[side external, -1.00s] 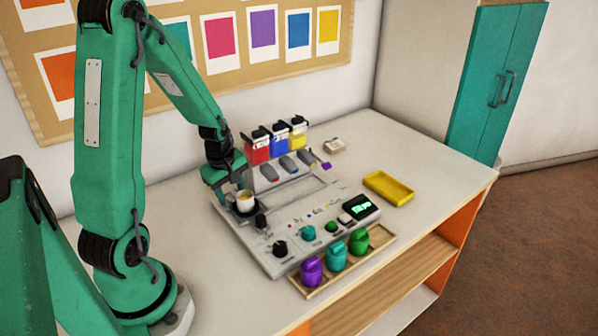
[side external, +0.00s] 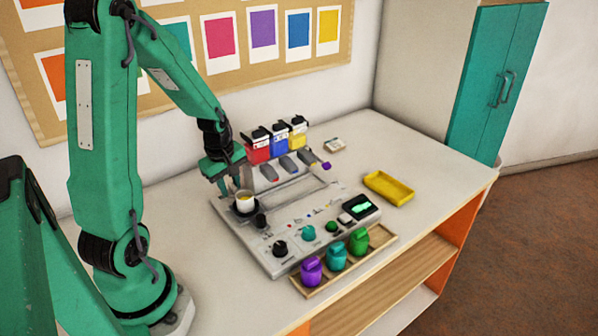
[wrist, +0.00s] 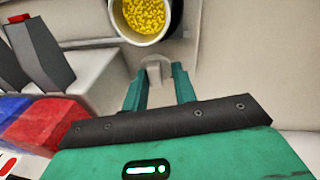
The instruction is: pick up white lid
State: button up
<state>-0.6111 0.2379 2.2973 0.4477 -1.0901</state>
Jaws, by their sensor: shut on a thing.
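My gripper (side external: 222,188) is just left of the white cup (side external: 245,203) at the board's left end. In the wrist view, my two green fingers (wrist: 158,76) are closed on a small pale piece, the white lid (wrist: 155,65). The lid blends with the pale surface behind it, so its outline is hard to make out. The cup, also at the top of the wrist view, is open and full of yellow beads (wrist: 144,12). I cannot make out the lid in the side view.
Red, blue and yellow bead containers (side external: 279,142) stand behind the board (side external: 270,262). Purple, teal and green jars (side external: 336,256) sit in a wooden tray at the front. A yellow tray (side external: 389,188) lies to the right.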

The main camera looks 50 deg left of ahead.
jog(key=shift+d+r, duration=0.25)
jog(key=shift+r, duration=0.95)
jog(key=d+r, duration=0.6)
jog(key=d, duration=0.5)
jog(key=shift+w+r+h, duration=0.25)
jog(key=shift+w+h, duration=0.05)
jog(key=shift+w, duration=0.1)
jog(key=shift+s+a+r, duration=0.1)
jog(key=shift+a+r, duration=0.2)
jog(key=shift+a, duration=0.45)
jog(key=shift+s+a+r, duration=0.15)
jog(key=shift+a+r, duration=0.2)
jog(key=shift+a, duration=0.45)
jog(key=shift+s+a+r, duration=0.1)
jog(key=shift+a+r, duration=0.2)
jog(key=shift+a, duration=0.45)
jog(key=shift+f, duration=0.1)
jog(key=shift+f, duration=3.05)
